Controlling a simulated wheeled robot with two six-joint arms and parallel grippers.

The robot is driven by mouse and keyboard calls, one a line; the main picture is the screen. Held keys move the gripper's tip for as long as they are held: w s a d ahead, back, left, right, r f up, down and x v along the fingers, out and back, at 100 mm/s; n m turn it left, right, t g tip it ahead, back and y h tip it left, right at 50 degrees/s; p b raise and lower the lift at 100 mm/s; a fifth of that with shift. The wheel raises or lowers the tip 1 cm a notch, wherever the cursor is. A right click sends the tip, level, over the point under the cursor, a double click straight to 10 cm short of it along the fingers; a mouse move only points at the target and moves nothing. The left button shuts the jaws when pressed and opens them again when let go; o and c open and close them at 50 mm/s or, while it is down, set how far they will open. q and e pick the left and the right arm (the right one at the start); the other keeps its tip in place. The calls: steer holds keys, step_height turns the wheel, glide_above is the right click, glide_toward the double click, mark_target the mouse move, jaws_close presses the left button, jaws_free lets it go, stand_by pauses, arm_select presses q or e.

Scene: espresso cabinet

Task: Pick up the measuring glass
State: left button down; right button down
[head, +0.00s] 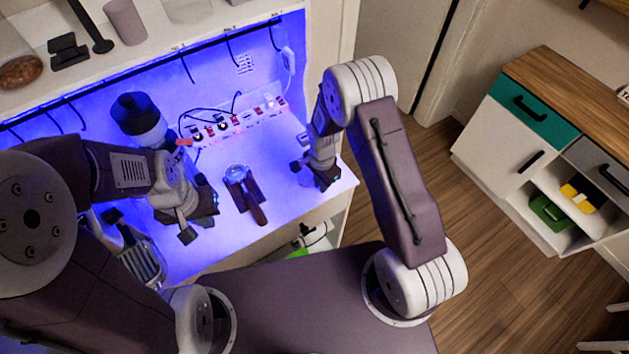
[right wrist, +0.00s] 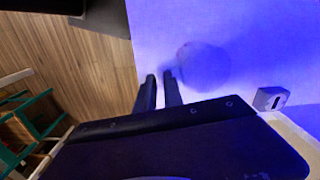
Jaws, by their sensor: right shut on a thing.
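The measuring glass (right wrist: 205,66) shows in the right wrist view as a faint, round, see-through shape over the blue-lit counter, beside my right fingertips. My right gripper (right wrist: 160,90) is shut on it, with a narrow gap between the two fingers. In the head view my right gripper (head: 312,175) is low over the right end of the counter, and the glass is hard to make out there. My left gripper (head: 198,214) is over the left part of the counter with its fingers apart and nothing seen between them.
A dark-handled portafilter (head: 243,190) lies on the counter between the grippers. A power strip (head: 237,122) with cables runs along the back. A dark-topped vessel (head: 140,120) stands behind my left arm. A shelf (head: 165,50) hangs above. The counter's right edge drops to open floor.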

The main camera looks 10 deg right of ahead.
steer(key=shift+w+r+b, duration=0.1)
steer(key=shift+r+b, duration=0.2)
steer(key=shift+r, duration=0.3)
steer(key=r, duration=0.2)
steer(key=r+b, duration=0.1)
steer(key=shift+s+d, duration=0.1)
steer(key=shift+s, duration=0.15)
steer(key=s+d+r+b, duration=0.2)
steer(key=s+d+r, duration=0.3)
steer(key=s, duration=0.5)
steer(key=shift+d+r, duration=0.3)
steer(key=shift+r, duration=0.6)
steer(key=shift+w, duration=0.1)
